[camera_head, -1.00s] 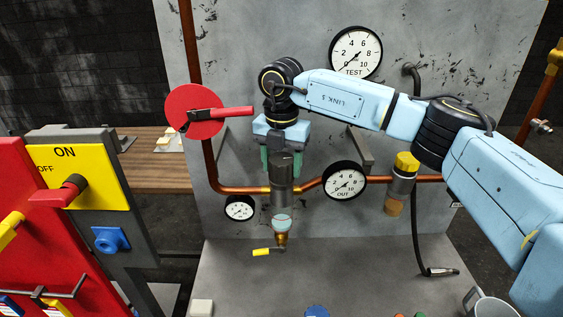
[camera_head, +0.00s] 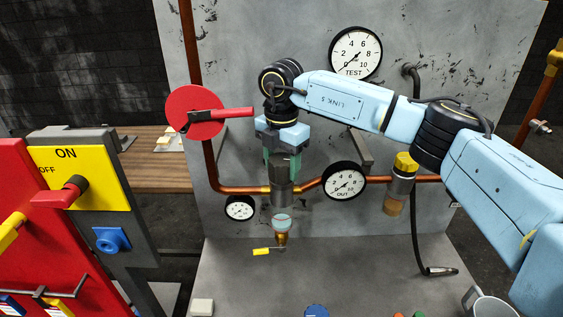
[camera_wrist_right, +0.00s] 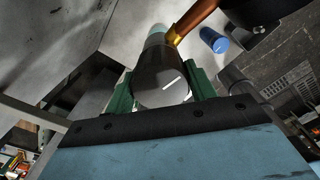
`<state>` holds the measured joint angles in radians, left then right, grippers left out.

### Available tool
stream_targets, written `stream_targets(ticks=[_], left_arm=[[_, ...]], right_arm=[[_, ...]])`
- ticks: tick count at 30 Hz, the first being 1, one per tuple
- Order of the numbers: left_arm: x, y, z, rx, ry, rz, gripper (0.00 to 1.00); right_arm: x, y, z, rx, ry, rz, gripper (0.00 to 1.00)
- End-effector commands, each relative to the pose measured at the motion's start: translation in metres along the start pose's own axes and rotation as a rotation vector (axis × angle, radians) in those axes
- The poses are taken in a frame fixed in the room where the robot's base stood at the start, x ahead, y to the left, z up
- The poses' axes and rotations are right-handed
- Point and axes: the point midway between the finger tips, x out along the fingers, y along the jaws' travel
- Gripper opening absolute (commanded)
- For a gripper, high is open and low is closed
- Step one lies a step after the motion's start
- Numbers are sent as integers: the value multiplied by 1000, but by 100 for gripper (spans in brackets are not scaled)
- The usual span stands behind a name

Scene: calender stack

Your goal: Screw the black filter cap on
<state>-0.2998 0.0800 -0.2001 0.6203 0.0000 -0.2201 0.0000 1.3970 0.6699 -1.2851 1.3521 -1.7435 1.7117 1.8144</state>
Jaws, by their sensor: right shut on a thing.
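The black filter cap (camera_head: 280,170) sits at the top of the grey filter body (camera_head: 280,198) on the copper pipe, upright as far as I can tell. My right gripper (camera_head: 281,163) comes from above with its green fingers shut on the cap, one on each side. In the right wrist view, the round dark cap (camera_wrist_right: 160,82) with a short white mark lies between the two green fingers (camera_wrist_right: 160,92). The joint between cap and body is partly hidden, so I cannot tell how tightly it sits. My left gripper is not in view.
The OUT gauge (camera_head: 344,181) and a yellow-capped valve (camera_head: 405,163) are right of the filter. A red disc with a lever (camera_head: 195,112) is to the left. A small gauge (camera_head: 240,208) and a yellow-handled drain (camera_head: 262,251) are lower.

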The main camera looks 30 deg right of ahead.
Motion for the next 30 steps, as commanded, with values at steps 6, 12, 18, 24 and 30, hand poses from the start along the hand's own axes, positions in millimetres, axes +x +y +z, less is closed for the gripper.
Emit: stream_targets(ticks=[6,12,18,24,30], left_arm=[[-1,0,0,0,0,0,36],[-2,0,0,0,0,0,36],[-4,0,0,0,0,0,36],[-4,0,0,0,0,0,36],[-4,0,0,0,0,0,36]], right_arm=[[-3,1,1,29,-1,6,32],[-4,1,1,94,-1,6,32],[-4,1,1,218,-1,8,32],[-4,1,1,219,-1,8,56],[-2,1,1,217,-1,5,81]])
